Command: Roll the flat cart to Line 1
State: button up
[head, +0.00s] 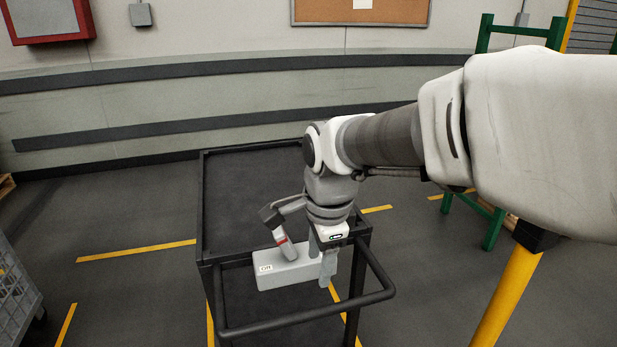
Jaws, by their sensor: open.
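The flat cart is black, with a bare dark top deck (250,190), a raised rim and a tubular push handle (310,322) at its near end. A light grey box (292,272) with a small white label is at the near end of the cart, inside the handle loop. A short lever with a red band (283,243) stands tilted at the box. My gripper (321,268) is open and points down at the right end of the box, beside the lever. I cannot tell whether its fingers touch the box. No sign naming Line 1 is readable.
Yellow floor lines (135,251) run around the cart. A grey mesh cage (15,298) stands at the left edge. A green frame (492,230) and a yellow post (507,295) stand at the right. The wall (180,110) closes the back. Floor left of the cart is clear.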

aim_at(312, 312)
jog(key=w+f+b, duration=0.1)
jog(key=f+b, duration=0.1)
jog(key=f, duration=0.3)
jog(key=w+f+b, duration=0.1)
jog(key=f, duration=0.5)
jog(key=w+a+f+b, duration=0.1)
jog(key=f+b, duration=0.1)
jog(key=f, duration=0.4)
jog(key=shift+w+b, duration=0.15)
jog(key=shift+b, duration=0.15)
grip_shut()
dwell(0.6)
